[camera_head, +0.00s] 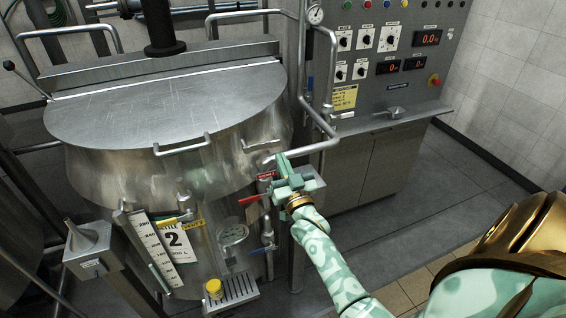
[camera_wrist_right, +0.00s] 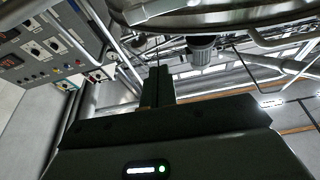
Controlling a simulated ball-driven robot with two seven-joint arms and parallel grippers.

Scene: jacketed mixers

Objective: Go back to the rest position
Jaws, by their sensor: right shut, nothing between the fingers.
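My right gripper (camera_head: 283,170) is reached out from the lower right in the head view, in front of the right side of the big steel mixer (camera_head: 170,105). Its fingers are shut with nothing between them. It appears close to the mixer's side pipework and a red-handled valve (camera_head: 250,200); I cannot tell whether it touches them. In the right wrist view the shut fingers (camera_wrist_right: 158,80) point up toward the underside of a steel vessel and pipes. My left gripper is not in view.
A control cabinet (camera_head: 385,80) with knobs and red displays stands behind to the right. A bent pipe (camera_head: 325,120) with a gauge (camera_head: 315,15) rises between mixer and cabinet. Floor (camera_head: 450,190) at the right is clear.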

